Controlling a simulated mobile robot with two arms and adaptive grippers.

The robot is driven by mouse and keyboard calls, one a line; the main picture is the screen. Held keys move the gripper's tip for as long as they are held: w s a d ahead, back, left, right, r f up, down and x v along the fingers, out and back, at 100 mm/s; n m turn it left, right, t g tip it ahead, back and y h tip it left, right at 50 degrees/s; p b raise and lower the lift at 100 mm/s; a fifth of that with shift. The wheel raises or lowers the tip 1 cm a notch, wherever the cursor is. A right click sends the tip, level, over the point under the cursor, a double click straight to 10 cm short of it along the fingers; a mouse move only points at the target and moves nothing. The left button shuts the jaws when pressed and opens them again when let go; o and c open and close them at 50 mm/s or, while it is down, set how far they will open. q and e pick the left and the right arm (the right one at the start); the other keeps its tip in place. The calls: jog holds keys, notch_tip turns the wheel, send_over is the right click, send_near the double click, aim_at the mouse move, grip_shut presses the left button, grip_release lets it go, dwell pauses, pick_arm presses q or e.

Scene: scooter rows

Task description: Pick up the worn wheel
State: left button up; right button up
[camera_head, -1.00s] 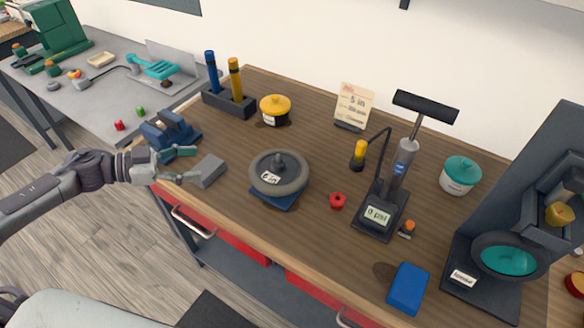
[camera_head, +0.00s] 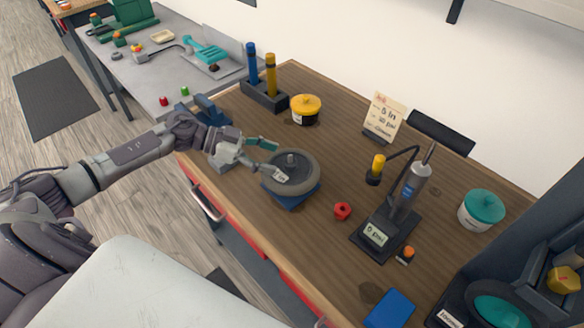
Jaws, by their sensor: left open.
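The worn wheel (camera_head: 303,179) is a grey tyre with a dark hub and a small white label. It lies flat on a blue stand (camera_head: 291,199) on the wooden workbench. My left gripper (camera_head: 270,157) is open at the wheel's left side, its fingers pointing right toward the rim. One finger has a green pad and reaches the wheel's back left edge. I cannot tell whether the fingers touch the wheel. My right gripper is not in view.
A pump with a gauge base (camera_head: 378,236) stands right of the wheel, with a red knob (camera_head: 342,211) between. A yellow-lidded jar (camera_head: 306,109) and a tool holder (camera_head: 264,95) stand behind. A blue block (camera_head: 390,309) lies near the front edge.

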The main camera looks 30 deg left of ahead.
aim_at(288, 161)
pick_arm(q)
jog(key=shift+p+x, duration=0.7)
jog(key=shift+x, duration=0.25)
jog(key=shift+w+x, duration=0.2)
jog(key=shift+x, duration=0.95)
jog(key=shift+w+d+f+p, duration=0.1)
jog(key=shift+d+p, duration=0.05)
jog(key=shift+p, duration=0.15)
jog(key=shift+c, duration=0.4)
jog(key=c, duration=1.1)
grip_shut()
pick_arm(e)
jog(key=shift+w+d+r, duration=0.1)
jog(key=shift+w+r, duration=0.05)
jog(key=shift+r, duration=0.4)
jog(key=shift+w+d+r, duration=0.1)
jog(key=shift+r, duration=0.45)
